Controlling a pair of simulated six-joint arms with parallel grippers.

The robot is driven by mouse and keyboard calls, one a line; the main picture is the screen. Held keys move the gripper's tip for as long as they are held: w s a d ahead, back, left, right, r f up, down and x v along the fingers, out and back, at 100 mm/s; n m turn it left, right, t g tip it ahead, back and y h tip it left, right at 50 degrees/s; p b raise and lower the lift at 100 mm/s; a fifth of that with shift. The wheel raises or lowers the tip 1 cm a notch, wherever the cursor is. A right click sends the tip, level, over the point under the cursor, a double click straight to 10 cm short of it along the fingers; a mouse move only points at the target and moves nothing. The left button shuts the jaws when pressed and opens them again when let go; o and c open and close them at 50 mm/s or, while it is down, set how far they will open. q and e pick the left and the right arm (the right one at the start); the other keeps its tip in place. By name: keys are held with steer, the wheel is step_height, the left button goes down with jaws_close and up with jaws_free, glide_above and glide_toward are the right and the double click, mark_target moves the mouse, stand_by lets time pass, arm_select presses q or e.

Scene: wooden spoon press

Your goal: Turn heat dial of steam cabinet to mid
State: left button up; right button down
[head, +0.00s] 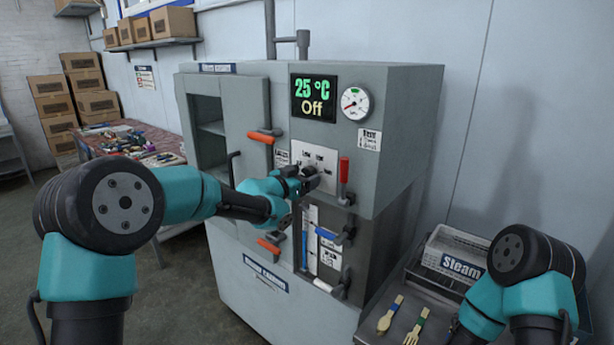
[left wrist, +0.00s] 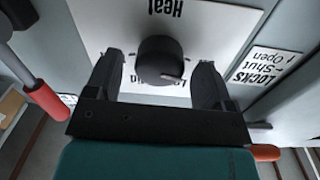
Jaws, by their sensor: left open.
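The steam cabinet (head: 358,150) is a grey machine with a green display (head: 313,97) reading "25 °C Off". Its heat dial (left wrist: 160,60) is a round black knob on a white plate marked "Heat", seen in the left wrist view. In the head view the dial (head: 310,171) is partly behind my gripper. My left gripper (left wrist: 160,80) is open, with one finger on each side of the dial and gaps visible between fingers and knob. It also shows in the head view (head: 303,180) at the white panel. My right gripper is out of frame; only part of that arm shows at lower right.
A red-handled lever (head: 344,178) stands just right of the dial plate. Orange (head: 262,137) and blue (head: 329,234) handles stick out nearby. A crate labelled "Steam" (head: 455,258) and wooden utensils (head: 391,314) lie at the right. A cluttered table (head: 128,145) stands at the left.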

arm_select(q)
steer(key=shift+x, duration=0.8)
steer(key=c, duration=0.9)
